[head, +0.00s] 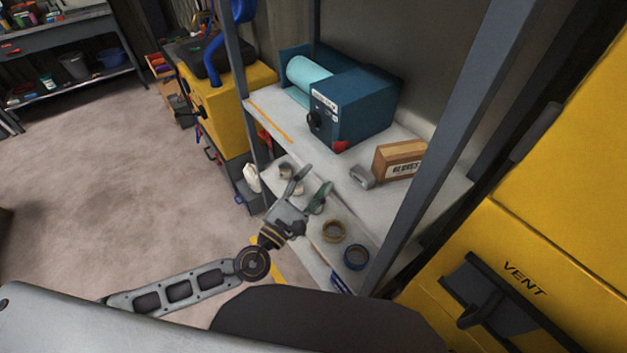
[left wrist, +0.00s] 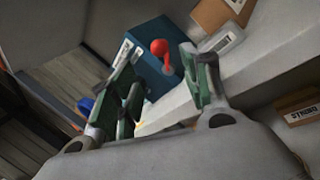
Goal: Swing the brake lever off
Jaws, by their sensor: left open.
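A blue winder-like box (head: 352,105) with a pale teal roll (head: 305,72) stands on the upper shelf. A small red lever (head: 340,146) sits low at the box's front corner; I take it as the brake lever. In the left wrist view the red lever (left wrist: 159,48) has a round knob and stands against the blue box (left wrist: 152,76). My left gripper (head: 311,184) is open and empty, below and in front of the box, apart from the lever. In the left wrist view its fingers (left wrist: 165,72) frame the lever from farther back. My right gripper is not in view.
A brown box (head: 399,160) and a small grey item (head: 362,176) sit right of the blue box. Tape rolls (head: 334,231) lie on the lower shelf. Grey uprights (head: 455,140) border the shelf, with a yellow cabinet (head: 540,270) at right. The floor at left is clear.

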